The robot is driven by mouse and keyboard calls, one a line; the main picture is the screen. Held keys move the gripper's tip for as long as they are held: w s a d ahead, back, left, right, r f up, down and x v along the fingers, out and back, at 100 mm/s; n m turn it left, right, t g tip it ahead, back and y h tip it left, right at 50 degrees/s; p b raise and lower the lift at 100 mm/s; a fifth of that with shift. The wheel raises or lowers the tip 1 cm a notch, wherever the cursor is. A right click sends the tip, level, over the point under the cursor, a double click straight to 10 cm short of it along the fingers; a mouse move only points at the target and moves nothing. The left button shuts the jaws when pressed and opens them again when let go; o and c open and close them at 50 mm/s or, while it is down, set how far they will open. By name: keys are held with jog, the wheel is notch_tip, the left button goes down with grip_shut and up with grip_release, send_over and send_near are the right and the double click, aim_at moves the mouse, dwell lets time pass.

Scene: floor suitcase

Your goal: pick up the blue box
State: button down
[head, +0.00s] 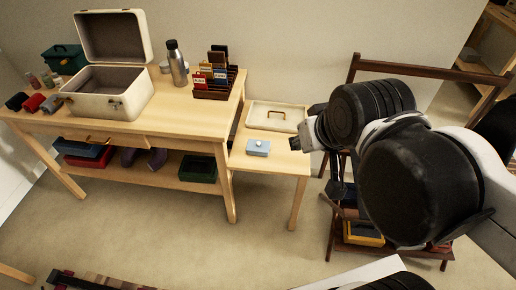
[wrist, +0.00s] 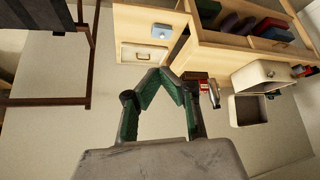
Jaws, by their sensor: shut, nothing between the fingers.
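A small light blue box (head: 258,148) with a pale round knob or clasp on top sits on the low side table (head: 280,168), near its front left. It also shows in the wrist view as a small blue box (wrist: 161,32), beyond my fingertips. My gripper (head: 297,143) is in the air to the right of the box in the head view, apart from it. In the wrist view the green-padded fingers of my gripper (wrist: 169,77) meet at their tips, with nothing held.
A cream tray or lid (head: 274,116) with a handle lies behind the box. The higher workbench (head: 195,115) stands left, bearing an open cream case (head: 100,104), a metal bottle (head: 176,65) and a card rack (head: 215,93). A dark wooden frame (head: 430,70) stands right.

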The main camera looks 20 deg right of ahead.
dwell(0.3)
jog(key=c, duration=0.6)
grip_release()
jog(key=shift+o, duration=0.2)
